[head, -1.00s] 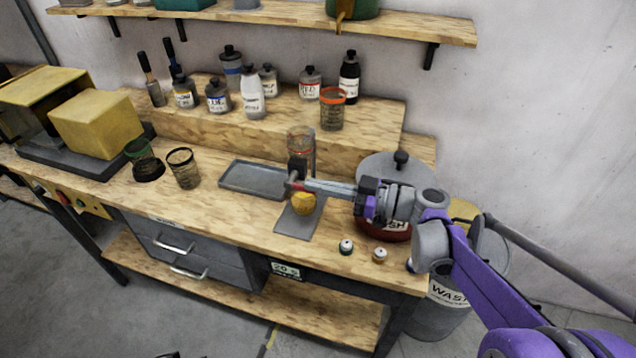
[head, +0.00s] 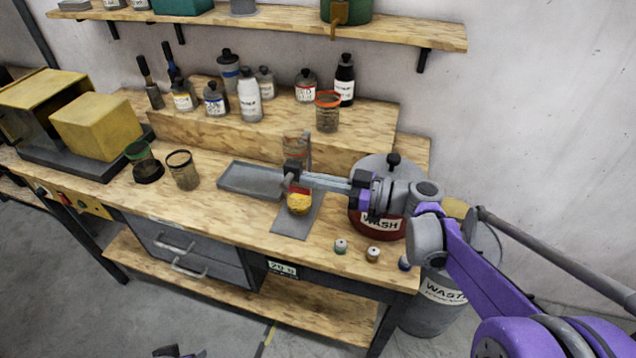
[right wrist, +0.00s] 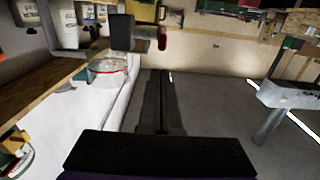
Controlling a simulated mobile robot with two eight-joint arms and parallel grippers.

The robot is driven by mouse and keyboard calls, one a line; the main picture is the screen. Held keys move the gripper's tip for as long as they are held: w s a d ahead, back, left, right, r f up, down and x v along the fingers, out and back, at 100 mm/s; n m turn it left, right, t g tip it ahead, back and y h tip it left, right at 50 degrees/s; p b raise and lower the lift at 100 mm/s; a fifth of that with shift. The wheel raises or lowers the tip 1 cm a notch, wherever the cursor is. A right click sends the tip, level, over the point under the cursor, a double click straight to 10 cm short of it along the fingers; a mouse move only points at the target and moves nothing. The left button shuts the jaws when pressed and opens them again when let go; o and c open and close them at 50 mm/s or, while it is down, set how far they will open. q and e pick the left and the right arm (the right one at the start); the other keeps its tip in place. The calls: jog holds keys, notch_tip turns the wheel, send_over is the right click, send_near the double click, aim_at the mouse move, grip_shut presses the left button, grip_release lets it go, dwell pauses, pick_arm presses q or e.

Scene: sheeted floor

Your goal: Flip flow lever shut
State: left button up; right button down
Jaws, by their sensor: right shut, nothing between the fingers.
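The dispenser stand on the bench has a clear tube (head: 295,147) and a dark valve block (head: 293,168). In the right wrist view the block (right wrist: 122,32) has a short lever with a red end (right wrist: 163,40), just beyond my fingertips. My right gripper (head: 288,180) is shut and empty, reaching in from the right close by the valve; I cannot tell whether it touches the lever. It also shows in the right wrist view (right wrist: 160,75). A yellow-orange object (head: 299,204) sits below the valve on a grey plate (head: 292,225).
A grey tray (head: 250,178) lies left of the stand. The red wash can (head: 367,223) stands beneath my right forearm. An orange-rimmed jar (head: 327,112) and several bottles stand on the raised step behind. Small capped pots (head: 341,246) are near the front edge.

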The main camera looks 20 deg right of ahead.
pick_arm(q)
jog(key=shift+s+d+f+b, duration=0.1)
jog(key=shift+s+f+b, duration=0.25)
jog(key=shift+f+b, duration=0.5)
pick_arm(e)
jog(key=s+d+f, duration=0.2)
jog(key=s+d, duration=0.3)
jog(key=d, duration=0.3)
pick_arm(q)
jog(key=shift+r, duration=0.2)
pick_arm(e)
jog(key=shift+a+f, duration=0.1)
jog(key=shift+a, duration=0.05)
jog(key=s+a+f+m+g+h, duration=0.5)
jog(key=s+a+f+m+h, duration=0.15)
jog(key=s+a+f, duration=0.35)
pick_arm(q)
jog(key=shift+w+r, duration=0.15)
jog(key=shift+r, duration=0.4)
pick_arm(e)
jog(key=s+d+f+m+h, duration=0.4)
jog(key=s+d+f+h, duration=0.2)
jog(key=s+h, duration=0.1)
jog(key=shift+s+m+h, duration=0.25)
jog(key=shift+m+h, duration=0.1)
jog(key=shift+h, duration=0.3)
